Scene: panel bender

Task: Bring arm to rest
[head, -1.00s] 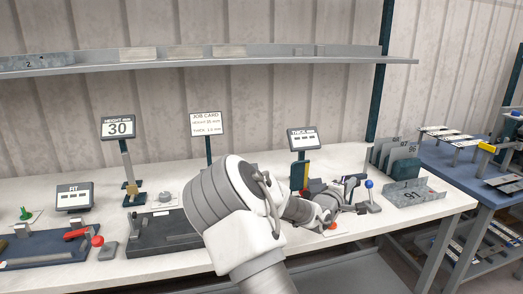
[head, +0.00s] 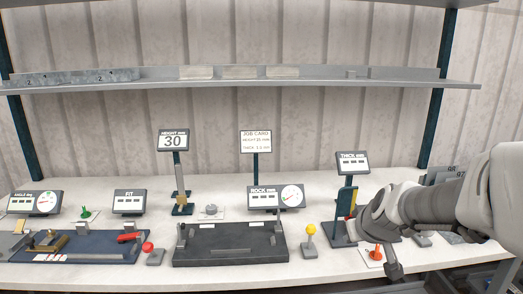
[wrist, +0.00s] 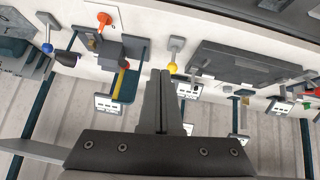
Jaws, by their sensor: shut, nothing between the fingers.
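My gripper (wrist: 161,76) shows in the wrist view with its two grey fingers together and nothing between them. It is over the white bench, and the yellow-knobbed lever (wrist: 173,68) appears just beyond the fingertips. In the head view my arm reaches in from the right edge and bends down in front of the thickness gauge (head: 352,162), hiding part of it. The yellow lever (head: 311,230) stands left of my arm. My fingers cannot be made out clearly in the head view.
The white bench (head: 100,281) holds a dark rocking fixture (head: 230,257), a blue fit fixture (head: 88,240) and a red-knobbed lever (head: 148,248). An orange knob (head: 376,252) is close under my wrist. A shelf (head: 240,85) runs behind, above the displays.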

